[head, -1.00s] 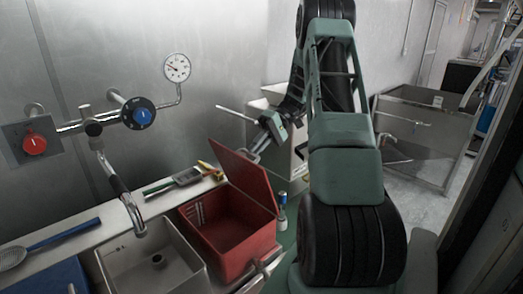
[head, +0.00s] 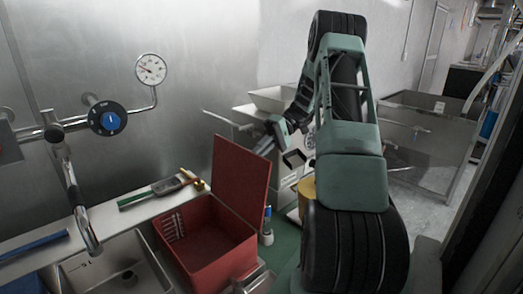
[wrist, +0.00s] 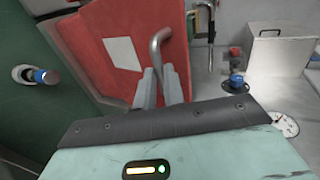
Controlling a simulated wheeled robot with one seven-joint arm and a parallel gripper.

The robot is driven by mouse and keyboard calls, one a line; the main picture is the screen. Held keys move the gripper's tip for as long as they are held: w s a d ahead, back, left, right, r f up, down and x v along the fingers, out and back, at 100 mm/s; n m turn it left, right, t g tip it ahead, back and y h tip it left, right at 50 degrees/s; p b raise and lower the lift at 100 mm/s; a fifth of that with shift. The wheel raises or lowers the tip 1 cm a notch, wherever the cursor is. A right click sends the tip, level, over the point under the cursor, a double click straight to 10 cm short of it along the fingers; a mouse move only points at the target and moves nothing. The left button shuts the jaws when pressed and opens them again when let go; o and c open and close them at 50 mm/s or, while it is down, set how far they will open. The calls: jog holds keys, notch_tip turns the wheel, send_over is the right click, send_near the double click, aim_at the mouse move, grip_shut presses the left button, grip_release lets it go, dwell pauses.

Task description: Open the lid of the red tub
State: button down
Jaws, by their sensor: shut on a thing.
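The red tub (head: 205,262) stands on the counter at lower centre in the head view. Its red lid (head: 240,178) is raised, standing near upright above the open tub. The lid also fills the left middle of the wrist view (wrist: 95,50), with a white label on it. My gripper (head: 264,146) is at the far side of the lid, near its upper edge. In the wrist view its fingers (wrist: 162,88) are shut on the bent grey handle (wrist: 158,45) of the lid. The exact contact is partly hidden.
A sink (head: 125,270) with a tap (head: 70,190) is left of the tub. A blue-capped bottle (head: 267,228) stands right of the tub. A green-and-grey tool (head: 160,190) lies on the ledge behind. A pale machine (head: 270,105) stands beyond my gripper.

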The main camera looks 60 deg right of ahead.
jog(key=shift+s+d+f, duration=0.1)
jog(key=shift+s+f, duration=0.1)
jog(key=shift+f, duration=0.5)
jog(key=c, duration=1.5)
grip_release()
jog(key=shift+w+d, duration=0.1)
jog(key=shift+r, duration=0.1)
jog(key=shift+w+r, duration=0.1)
jog(key=shift+r, duration=0.05)
jog(key=shift+p+v, duration=0.7)
jog(key=shift+v, duration=8)
jog(key=shift+w+r, duration=0.1)
